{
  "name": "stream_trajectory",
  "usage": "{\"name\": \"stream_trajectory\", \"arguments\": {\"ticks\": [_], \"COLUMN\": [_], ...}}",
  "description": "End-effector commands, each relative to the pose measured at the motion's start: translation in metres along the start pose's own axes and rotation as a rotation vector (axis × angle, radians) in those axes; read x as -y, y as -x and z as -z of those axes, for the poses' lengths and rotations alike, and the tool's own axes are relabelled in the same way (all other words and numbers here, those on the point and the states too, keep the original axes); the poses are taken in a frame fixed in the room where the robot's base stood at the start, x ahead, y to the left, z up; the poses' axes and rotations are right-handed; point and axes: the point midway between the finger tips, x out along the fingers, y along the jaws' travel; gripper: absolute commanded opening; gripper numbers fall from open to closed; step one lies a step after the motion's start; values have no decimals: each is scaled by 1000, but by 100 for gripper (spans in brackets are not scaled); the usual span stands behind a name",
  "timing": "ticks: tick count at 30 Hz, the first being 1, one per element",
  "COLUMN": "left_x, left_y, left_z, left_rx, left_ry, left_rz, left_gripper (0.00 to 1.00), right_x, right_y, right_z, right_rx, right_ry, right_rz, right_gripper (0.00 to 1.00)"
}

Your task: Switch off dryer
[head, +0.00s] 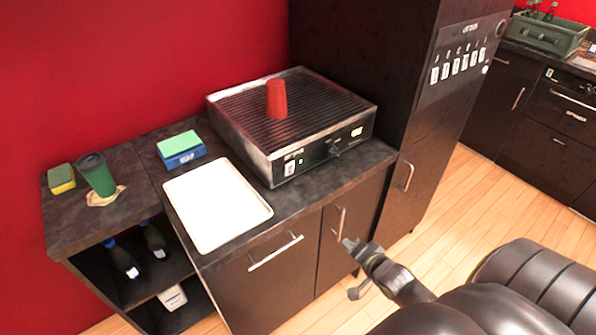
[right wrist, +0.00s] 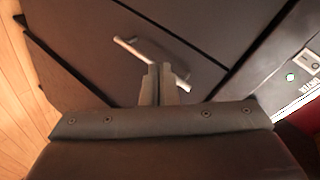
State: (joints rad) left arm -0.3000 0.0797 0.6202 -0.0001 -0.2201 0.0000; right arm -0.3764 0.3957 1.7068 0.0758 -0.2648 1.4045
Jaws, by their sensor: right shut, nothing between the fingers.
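The dryer (head: 320,150) is a dark metal box with a ribbed top on the counter. Its front panel has a white switch (head: 290,169), a small green light (head: 301,161) and a dark knob (head: 335,149). Part of this panel, with the white switch (right wrist: 312,61) and lit green light (right wrist: 291,77), shows at the right edge of the right wrist view. My right gripper (head: 350,244) is shut and empty, in front of the cabinet doors, below and right of the panel. Its fingertips (right wrist: 162,72) appear over a door handle; contact cannot be told. My left gripper is out of view.
A red cup (head: 277,99) stands upside down on the dryer. A white tray (head: 216,204) lies on the counter to its left, with a blue-green box (head: 181,150), green cup (head: 96,174) and sponge (head: 61,179) beyond. Cabinet handles (head: 340,221) stick out below. Floor (head: 450,215) is clear at right.

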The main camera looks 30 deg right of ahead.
Motion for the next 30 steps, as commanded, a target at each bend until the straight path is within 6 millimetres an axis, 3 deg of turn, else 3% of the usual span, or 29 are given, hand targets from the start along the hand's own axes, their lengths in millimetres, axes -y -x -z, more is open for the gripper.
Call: {"name": "stream_trajectory", "arguments": {"ticks": [1, 6, 12, 18, 30], "left_x": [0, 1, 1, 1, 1], "left_y": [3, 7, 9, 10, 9], "left_z": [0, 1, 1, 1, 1], "left_rx": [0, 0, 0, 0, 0], "left_ry": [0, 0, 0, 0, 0], "left_rz": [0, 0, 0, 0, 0], "left_gripper": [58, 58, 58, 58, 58], "right_x": [28, 103, 162, 182, 183], "right_y": [7, 33, 62, 75, 73], "right_z": [9, 26, 34, 35, 35], "right_rx": [-3, 20, 74, 102, 103], "right_ry": [-51, -236, -388, -448, -452], "right_rz": [54, 209, 328, 370, 372], "right_gripper": [0, 0, 0, 0, 0]}}
